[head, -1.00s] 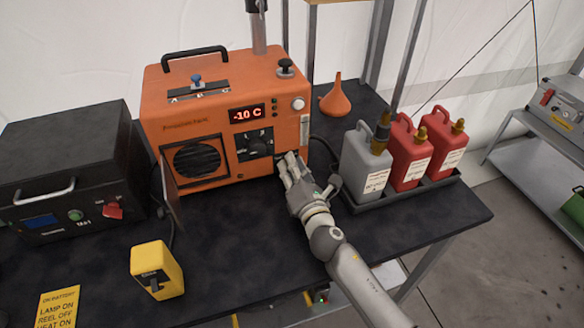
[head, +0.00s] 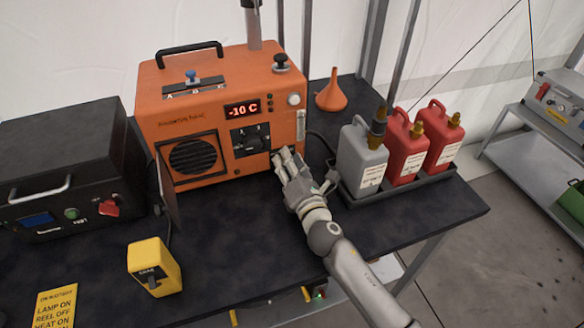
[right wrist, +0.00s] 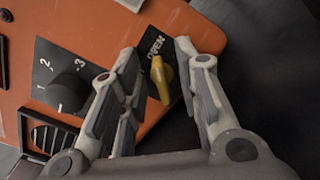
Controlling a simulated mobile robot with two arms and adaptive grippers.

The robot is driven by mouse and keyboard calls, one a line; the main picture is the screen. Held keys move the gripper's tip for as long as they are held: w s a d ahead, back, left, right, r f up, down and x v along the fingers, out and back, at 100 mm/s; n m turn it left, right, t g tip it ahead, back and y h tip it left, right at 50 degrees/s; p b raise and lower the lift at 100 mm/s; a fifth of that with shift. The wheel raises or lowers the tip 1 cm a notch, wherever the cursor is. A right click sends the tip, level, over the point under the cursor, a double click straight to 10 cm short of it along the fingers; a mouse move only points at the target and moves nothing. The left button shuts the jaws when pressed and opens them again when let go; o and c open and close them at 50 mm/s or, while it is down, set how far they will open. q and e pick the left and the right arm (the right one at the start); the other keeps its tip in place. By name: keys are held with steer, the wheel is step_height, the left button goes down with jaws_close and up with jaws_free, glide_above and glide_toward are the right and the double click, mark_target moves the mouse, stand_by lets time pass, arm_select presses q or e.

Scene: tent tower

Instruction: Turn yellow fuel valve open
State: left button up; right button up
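The yellow fuel valve (right wrist: 161,79) is a small lever handle on a dark plate marked OPEN, on the front of the orange heater (head: 217,110). In the right wrist view it sits between the two fingers of my right gripper (right wrist: 157,58). The fingers are apart, with gaps on both sides of the handle. In the head view my right gripper (head: 283,158) is at the lower right corner of the heater front and hides the valve. My left gripper does not show.
A grey jug (head: 363,160) and two red jugs (head: 403,150) stand in a tray right of my right arm. An orange funnel (head: 331,95) is behind. A black box (head: 60,165) and a yellow switch box (head: 154,266) are to the left. The heater display reads -10 C.

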steer(key=v, duration=1.2)
stand_by(0.3)
